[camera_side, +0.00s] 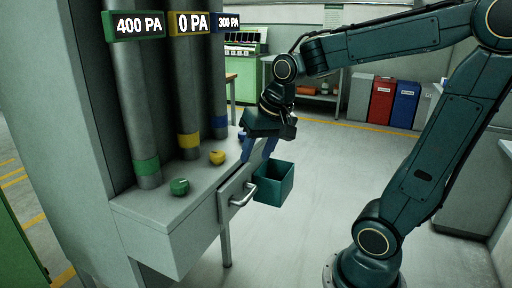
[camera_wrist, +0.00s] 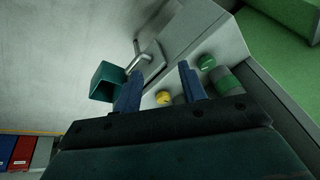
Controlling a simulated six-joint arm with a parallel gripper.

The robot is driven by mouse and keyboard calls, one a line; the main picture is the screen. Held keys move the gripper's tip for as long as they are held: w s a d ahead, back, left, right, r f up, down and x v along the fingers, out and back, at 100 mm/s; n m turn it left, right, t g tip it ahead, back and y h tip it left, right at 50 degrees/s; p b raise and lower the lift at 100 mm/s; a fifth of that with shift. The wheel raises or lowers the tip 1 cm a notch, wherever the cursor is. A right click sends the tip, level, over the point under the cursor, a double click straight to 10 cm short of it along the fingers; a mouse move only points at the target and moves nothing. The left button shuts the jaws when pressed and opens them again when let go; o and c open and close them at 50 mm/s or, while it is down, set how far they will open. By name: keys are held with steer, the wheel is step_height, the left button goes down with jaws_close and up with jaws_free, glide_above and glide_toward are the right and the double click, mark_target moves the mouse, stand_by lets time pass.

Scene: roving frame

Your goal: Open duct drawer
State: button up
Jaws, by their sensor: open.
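The duct drawer (camera_side: 233,200) is set in the front of a grey bench unit and has a silver bar handle (camera_side: 244,194). Its front looks closed or nearly flush. The handle also shows in the wrist view (camera_wrist: 139,56). My gripper (camera_side: 259,149) is open and empty, pointing down above the bench's front edge, higher than the handle and apart from it. In the wrist view its two blue fingers (camera_wrist: 160,84) stand spread, with the handle beyond the left finger and a yellow knob (camera_wrist: 163,97) between them.
A teal open bin (camera_side: 274,184) is just right of the handle. Green (camera_side: 179,186), yellow (camera_side: 217,157) and blue knobs sit on the bench (camera_side: 165,205) before three ducts labelled 400 PA (camera_side: 139,26), 0 PA (camera_side: 189,23) and 300 PA (camera_side: 228,21). Floor in front is clear.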

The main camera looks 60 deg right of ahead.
steer(key=w+d+f+m+g, duration=0.1)
steer(key=w+d+f+m, duration=0.45)
steer(key=d, duration=0.25)
steer(key=m+g, duration=0.1)
steer(key=m, duration=0.4)
glide_above(249, 195)
steer(key=s, duration=0.3)
step_height(249, 195, down, 7)
steer(key=shift+w+y, duration=0.15)
steer(key=shift+y, duration=0.15)
steer(key=shift+f, duration=0.2)
steer(key=shift+w+f, duration=0.45)
steer(key=shift+f, duration=1.75)
steer(key=shift+w+f, duration=0.4)
steer(key=shift+f, duration=1.8)
steer(key=shift+w+f, duration=0.45)
steer(key=shift+f, duration=1.75)
jaws_close()
